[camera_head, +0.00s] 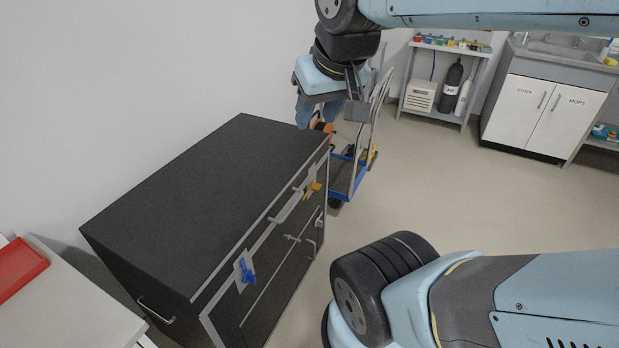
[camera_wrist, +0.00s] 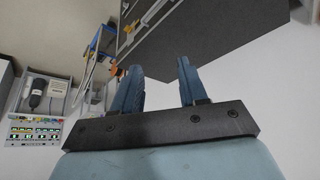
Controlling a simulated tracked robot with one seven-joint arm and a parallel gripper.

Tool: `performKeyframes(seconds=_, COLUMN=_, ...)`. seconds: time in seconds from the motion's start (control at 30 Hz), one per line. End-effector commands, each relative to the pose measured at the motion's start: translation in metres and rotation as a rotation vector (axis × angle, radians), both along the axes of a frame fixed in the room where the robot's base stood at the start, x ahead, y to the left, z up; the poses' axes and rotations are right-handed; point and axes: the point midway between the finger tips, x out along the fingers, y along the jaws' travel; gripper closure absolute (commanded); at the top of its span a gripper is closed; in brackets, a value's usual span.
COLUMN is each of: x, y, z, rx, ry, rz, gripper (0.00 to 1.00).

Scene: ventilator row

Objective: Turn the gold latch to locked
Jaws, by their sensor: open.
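The gold latch (camera_head: 313,187) sits on the front face of the dark cabinet (camera_head: 205,190), near its far upper corner, on a pale plate. It is small here and I cannot tell its exact turn. A small yellow part, probably this latch, shows in the wrist view (camera_wrist: 128,28). My gripper (camera_head: 318,112) is above and beyond the cabinet's far end, apart from the latch. In the wrist view my gripper (camera_wrist: 156,84) has its two blue fingers spread, with nothing between them.
A blue latch (camera_head: 246,271) is on the nearer part of the same face, with grey handles between. A blue trolley (camera_head: 345,178) stands beyond the cabinet, with an orange item near it. A shelf with cylinders (camera_head: 452,85) and a white cupboard (camera_head: 540,105) stand behind.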

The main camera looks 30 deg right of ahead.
Motion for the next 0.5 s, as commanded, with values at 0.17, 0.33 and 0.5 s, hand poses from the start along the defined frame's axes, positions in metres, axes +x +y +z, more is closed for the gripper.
performKeyframes(seconds=0.17, x=0.000, y=0.000, z=0.000, rx=0.000, ry=0.000, rz=0.000, gripper=0.55)
performKeyframes(seconds=0.33, x=0.006, y=0.000, z=-0.002, rx=0.017, ry=0.026, rz=-0.017, gripper=0.38)
performKeyframes(seconds=0.5, x=0.026, y=0.004, z=-0.013, rx=0.081, ry=0.119, rz=-0.077, gripper=0.32)
